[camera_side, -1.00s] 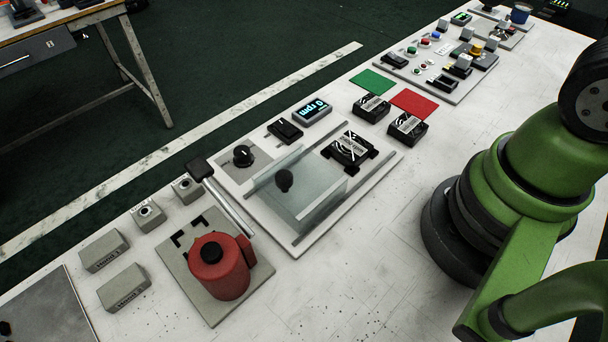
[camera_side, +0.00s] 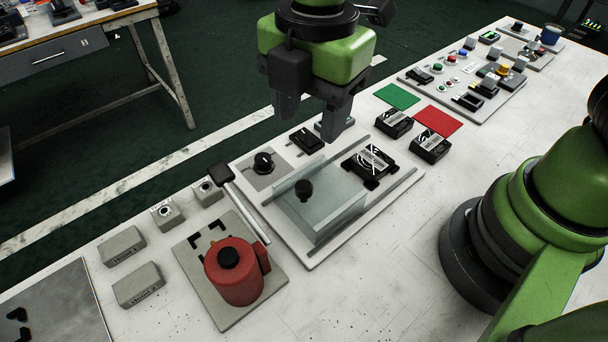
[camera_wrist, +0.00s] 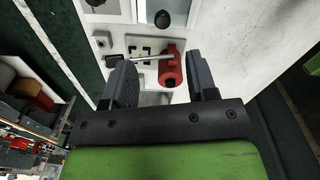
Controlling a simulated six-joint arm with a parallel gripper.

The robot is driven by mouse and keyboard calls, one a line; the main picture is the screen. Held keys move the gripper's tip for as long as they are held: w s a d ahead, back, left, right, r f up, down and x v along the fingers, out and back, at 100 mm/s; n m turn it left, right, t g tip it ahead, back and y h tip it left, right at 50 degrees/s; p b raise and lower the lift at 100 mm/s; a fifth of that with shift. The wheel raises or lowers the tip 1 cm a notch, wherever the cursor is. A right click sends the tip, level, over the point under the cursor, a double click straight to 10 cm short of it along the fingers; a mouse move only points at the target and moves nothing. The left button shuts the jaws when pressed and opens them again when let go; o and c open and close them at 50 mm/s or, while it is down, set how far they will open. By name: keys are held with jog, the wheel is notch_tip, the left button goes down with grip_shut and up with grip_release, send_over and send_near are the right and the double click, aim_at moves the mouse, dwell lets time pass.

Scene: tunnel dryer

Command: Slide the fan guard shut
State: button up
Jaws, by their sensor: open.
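The fan guard (camera_side: 335,207) is a clear, box-like sliding cover with a round black knob (camera_side: 304,189) near its left end. It sits between rails on a light base plate (camera_side: 317,262). The black fan unit (camera_side: 369,166) lies to its right, uncovered. My gripper (camera_side: 312,122) is open and empty, fingers pointing down, above the far side of the panel and apart from the guard. In the wrist view my gripper's two fingers (camera_wrist: 164,84) are spread, and the knob (camera_wrist: 162,19) shows beyond them near the top edge.
Two dark blocks (camera_side: 394,123) (camera_side: 430,147) stand to the right. The bench front is clear.

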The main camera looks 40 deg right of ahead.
aim_at(304, 185)
jog(key=shift+n, duration=0.7)
jog(key=f, duration=0.7)
jog(key=a+f, duration=0.1)
jog(key=f, duration=0.3)
jog(key=shift+f, duration=0.25)
